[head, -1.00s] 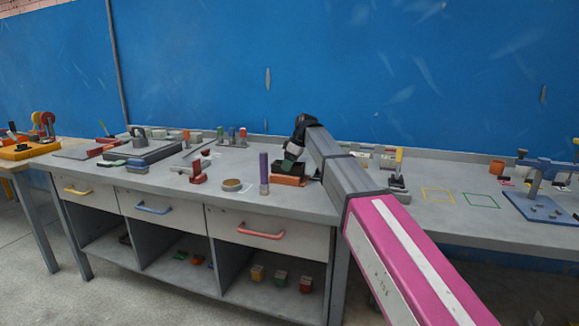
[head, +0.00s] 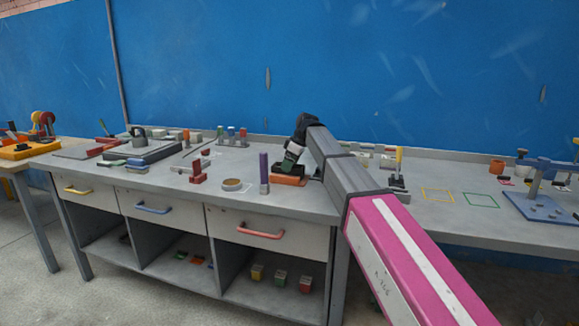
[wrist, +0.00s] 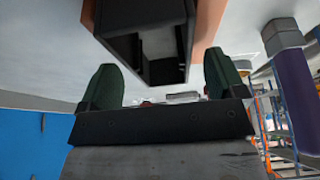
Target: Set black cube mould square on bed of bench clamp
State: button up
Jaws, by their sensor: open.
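The black cube mould (wrist: 145,40) is a dark open box. In the wrist view it lies ahead of and between my two green fingers, with a gap visible on each side. My gripper (wrist: 164,68) is open. In the head view my gripper (head: 289,164) is low over an orange base (head: 289,181). The mould is hard to make out there, dark against my gripper. A yellow-handled clamp-like device (head: 398,174) stands right of my arm. A blue device with a post and flat plate (head: 540,206) is at far right. I cannot tell which is the bench clamp.
A purple post (head: 264,170) stands close left of the orange base and also shows in the wrist view (wrist: 295,80). Yellow (head: 438,195) and green (head: 480,200) outlines mark clear bench.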

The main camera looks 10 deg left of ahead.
jog(key=v, duration=1.1)
